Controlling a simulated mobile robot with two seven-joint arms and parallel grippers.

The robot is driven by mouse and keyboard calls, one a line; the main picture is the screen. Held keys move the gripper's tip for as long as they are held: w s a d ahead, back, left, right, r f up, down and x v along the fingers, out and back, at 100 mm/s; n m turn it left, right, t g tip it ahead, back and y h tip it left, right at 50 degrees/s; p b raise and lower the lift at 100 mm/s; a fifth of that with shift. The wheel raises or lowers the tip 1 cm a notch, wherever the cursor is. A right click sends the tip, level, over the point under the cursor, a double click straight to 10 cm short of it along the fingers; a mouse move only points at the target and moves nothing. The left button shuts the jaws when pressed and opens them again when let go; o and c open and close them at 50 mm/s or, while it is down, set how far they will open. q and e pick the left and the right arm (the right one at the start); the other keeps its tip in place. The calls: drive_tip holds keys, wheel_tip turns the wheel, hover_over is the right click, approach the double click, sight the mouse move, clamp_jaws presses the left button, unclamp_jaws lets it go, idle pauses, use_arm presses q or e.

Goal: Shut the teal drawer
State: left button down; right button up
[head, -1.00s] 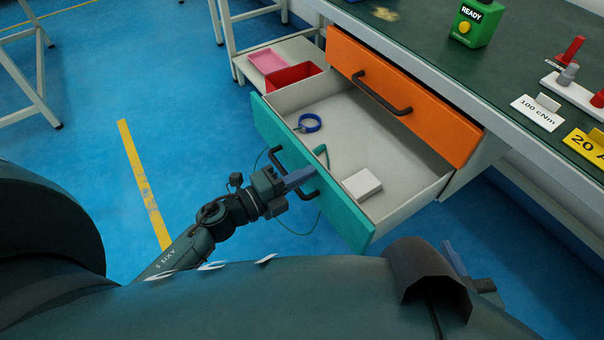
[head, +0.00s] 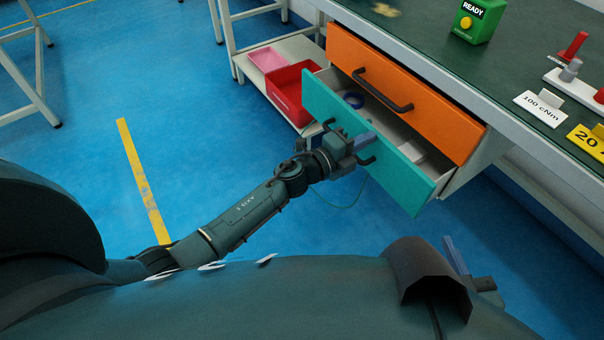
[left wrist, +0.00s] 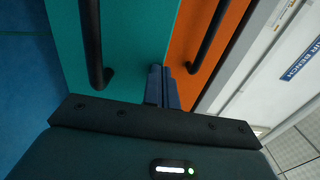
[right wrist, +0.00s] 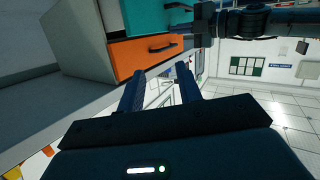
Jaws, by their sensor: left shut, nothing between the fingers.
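The teal drawer (head: 345,133) is partly open below the orange drawer (head: 430,112). A blue ring (head: 354,99) and part of a white block (head: 412,150) show inside it. My left gripper (head: 368,141) is at the teal front, by its dark handle (head: 368,160). In the left wrist view the shut, empty fingers (left wrist: 162,86) lie over the teal front (left wrist: 130,40) beside the handle (left wrist: 92,50); I cannot tell whether they touch it. My right gripper (right wrist: 160,92) is open and empty, away from the drawer, and its finger tip shows low right in the head view (head: 455,255).
A red bin (head: 290,90) and a pink tray (head: 268,60) sit on a low shelf left of the drawers. The green bench top (head: 440,45) holds a READY box (head: 478,20) and signs. Blue floor (head: 90,200) is clear at left.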

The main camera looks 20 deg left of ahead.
sight(379, 132)
use_arm(q)
drive_tip(key=shift+b+x, duration=0.55)
drive_tip(key=shift+x, duration=1.65)
use_arm(e)
drive_tip(key=shift+w+a+n+t+y, duration=0.2)
drive_tip(key=shift+n+t+y, duration=0.1)
drive_tip(key=shift+t, duration=0.2)
